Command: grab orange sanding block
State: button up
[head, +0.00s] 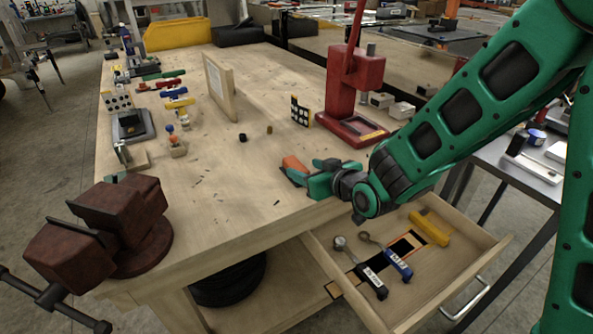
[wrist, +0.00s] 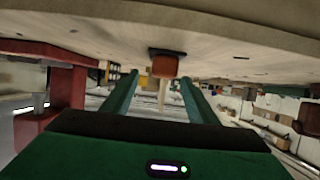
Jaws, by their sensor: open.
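The orange sanding block (head: 292,163) lies on the workbench top near the front edge, at the tips of my gripper (head: 300,171). In the wrist view, which looks upside down, the block (wrist: 165,65) shows an orange body and a dark layer against the bench surface. My gripper (wrist: 158,80) is open there, with its two green fingers apart and the block ahead, in line with the gap, closer to the right finger. I cannot tell whether the fingertips reach past the block's near face. My fingers partly hide the block in the head view.
An open drawer (head: 484,243) below the front edge holds a yellow tool (head: 429,228), a blue-handled tool (head: 398,263) and a black-handled one (head: 373,281). A red press (head: 353,85) stands behind my gripper. A rusty vise (head: 120,215) sits at left; the bench between is mostly clear.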

aim_at(299, 166)
jog(key=shift+x, duration=2.8)
jog(key=shift+a+r, duration=0.1)
jog(key=shift+a, duration=0.05)
jog(key=c, duration=1.2)
